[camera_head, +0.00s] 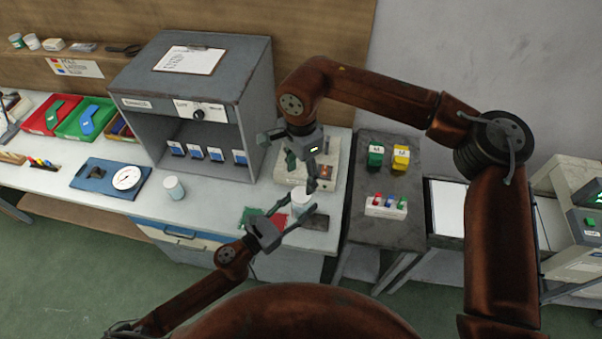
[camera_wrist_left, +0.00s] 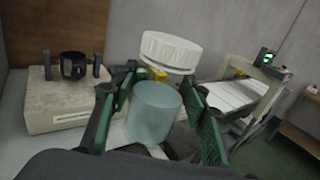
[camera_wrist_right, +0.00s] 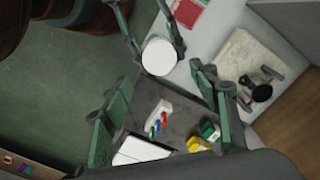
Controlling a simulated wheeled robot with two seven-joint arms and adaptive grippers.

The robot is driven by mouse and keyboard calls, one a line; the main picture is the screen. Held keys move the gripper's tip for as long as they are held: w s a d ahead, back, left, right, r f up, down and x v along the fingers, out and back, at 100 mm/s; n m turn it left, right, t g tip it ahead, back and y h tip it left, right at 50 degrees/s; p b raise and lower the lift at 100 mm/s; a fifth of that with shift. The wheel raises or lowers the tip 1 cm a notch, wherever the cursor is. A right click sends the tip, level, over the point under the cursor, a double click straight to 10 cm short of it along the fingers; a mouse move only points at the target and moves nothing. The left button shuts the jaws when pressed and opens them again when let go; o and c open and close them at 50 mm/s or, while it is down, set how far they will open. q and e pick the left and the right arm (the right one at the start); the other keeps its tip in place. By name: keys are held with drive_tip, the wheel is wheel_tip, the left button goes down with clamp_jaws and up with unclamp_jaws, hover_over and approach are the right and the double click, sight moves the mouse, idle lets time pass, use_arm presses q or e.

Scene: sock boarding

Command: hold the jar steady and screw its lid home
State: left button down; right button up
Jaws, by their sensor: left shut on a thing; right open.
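The jar (camera_wrist_left: 155,110) is a pale blue-green cylinder, upright between the fingers of my left gripper (camera_wrist_left: 163,108), which is shut on it. The wide white lid (camera_wrist_left: 168,52) shows above the jar with a narrow strip between them; I cannot tell whether its thread is engaged. In the head view the white jar top (camera_head: 299,198) is at my left gripper (camera_head: 290,212), over the front of the bench. My right gripper (camera_head: 303,172) is open and empty, above and beside the jar. In the right wrist view the lid (camera_wrist_right: 159,56) is a white disc beyond the open fingers.
A pale fixture (camera_head: 292,172) with a dark cup stands just behind the jar. A grey cabinet (camera_head: 190,75) is behind left. Another white jar (camera_head: 173,188) stands left. A dark side table (camera_head: 375,212) with coloured blocks is right.

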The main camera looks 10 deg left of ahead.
sight(301, 194)
drive_tip(key=shift+f, duration=4.05)
drive_tip(key=shift+c, duration=0.4)
drive_tip(key=c, duration=1.1)
drive_tip(key=m, duration=0.5)
drive_tip(key=shift+m, duration=0.3)
drive_tip(key=shift+c, duration=0.2)
drive_tip(key=m, duration=0.6)
drive_tip(key=o, duration=1.3)
